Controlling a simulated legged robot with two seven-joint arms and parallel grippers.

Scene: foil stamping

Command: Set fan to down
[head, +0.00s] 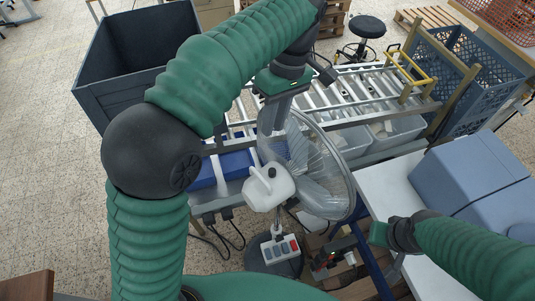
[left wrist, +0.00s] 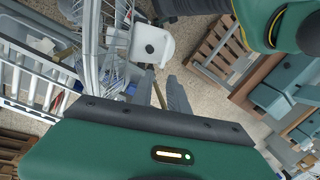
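The fan stands at the centre of the head view, with a white motor housing (head: 268,190) and a clear round cage (head: 335,178) to its right. A small knob stands on top of the housing. The fan's base carries a panel of coloured buttons (head: 282,249). The housing also shows in the left wrist view (left wrist: 152,45), with part of the cage left of it. My left gripper (head: 272,128) points down just above and behind the fan, overlapping the cage's upper edge; contact cannot be told. Its finger gap is unclear. My right gripper (head: 392,268) is low at the right, partly hidden.
A roller conveyor (head: 365,93) with grey bins beneath runs behind the fan. A dark blue crate (head: 125,50) stands at the back left. A white table (head: 385,185) with a blue-grey box (head: 465,170) is at the right. Cables and a wooden crate lie near the fan's base.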

